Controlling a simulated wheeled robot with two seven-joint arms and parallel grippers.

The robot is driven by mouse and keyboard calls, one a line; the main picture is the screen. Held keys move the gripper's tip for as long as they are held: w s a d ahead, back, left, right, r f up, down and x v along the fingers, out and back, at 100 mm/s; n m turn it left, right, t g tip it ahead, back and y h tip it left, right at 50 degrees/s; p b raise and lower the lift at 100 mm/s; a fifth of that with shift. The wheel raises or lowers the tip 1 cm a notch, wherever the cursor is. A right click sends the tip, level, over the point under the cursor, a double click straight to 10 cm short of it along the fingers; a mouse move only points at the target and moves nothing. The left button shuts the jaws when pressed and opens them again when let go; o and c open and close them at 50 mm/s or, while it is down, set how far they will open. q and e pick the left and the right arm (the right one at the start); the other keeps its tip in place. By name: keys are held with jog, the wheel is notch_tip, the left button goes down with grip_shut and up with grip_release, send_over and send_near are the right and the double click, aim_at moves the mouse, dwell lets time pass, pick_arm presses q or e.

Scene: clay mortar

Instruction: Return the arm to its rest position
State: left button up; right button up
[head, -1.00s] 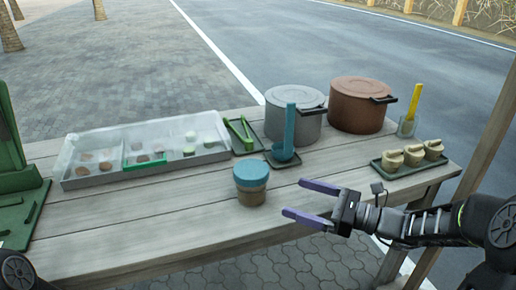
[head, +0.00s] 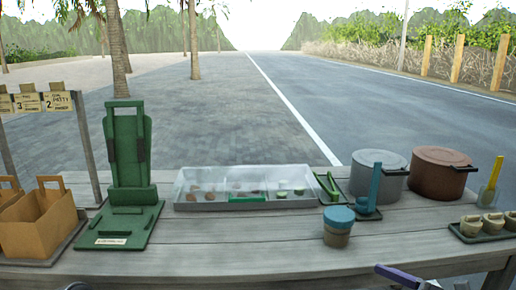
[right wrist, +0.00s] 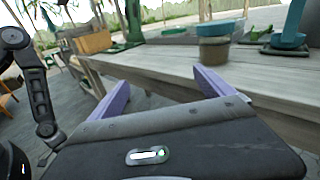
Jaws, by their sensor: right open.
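My right gripper (right wrist: 160,78) is open and empty in the right wrist view, its two purple fingers apart in front of the table's front edge. In the head view only a purple finger (head: 398,275) and a little of the right arm show at the bottom edge, right of centre, in front of the table (head: 270,245). A tan jar with a blue lid (head: 338,228) stands upright on the table, apart from the fingers. It also shows in the right wrist view (right wrist: 213,47). My left gripper is not in view.
A clear-lidded tray (head: 190,203), grey pot (head: 375,182) and brown pot (head: 436,178) stand along the back. A green press (head: 128,190) and paper bags (head: 38,222) are at left. Small cups on a tray (head: 484,237) are at right. The front middle tabletop is clear.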

jog(key=s+f+n+g+h, duration=0.3)
jog(key=s+f+n, duration=0.1)
jog(key=f, duration=0.7)
jog(key=s+f+n+g+h, duration=0.3)
jog(key=f+n, duration=0.1)
jog(key=f, duration=0.7)
jog(key=s+f+n+g+h, duration=0.3)
jog(key=s+f+n, duration=0.1)
jog(key=f, duration=0.7)
jog(key=s+a+f+n+g, duration=0.1)
jog(key=s+a+f+n, duration=0.4)
jog(key=a, duration=0.4)
jog(key=s+a+f+n+g, duration=0.1)
jog(key=s+a+f+n, duration=0.3)
jog(key=s+a+n, duration=0.4)
pick_arm(q)
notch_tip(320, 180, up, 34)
jog(key=p, duration=3.5)
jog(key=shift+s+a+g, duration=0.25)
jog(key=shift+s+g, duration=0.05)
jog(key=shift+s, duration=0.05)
pick_arm(e)
notch_tip(320, 180, up, 35)
jog(key=m, duration=0.1)
jog(key=shift+w+a+f+g, duration=0.15)
jog(key=shift+w+a+g, duration=0.15)
jog(key=shift+a+g, duration=0.1)
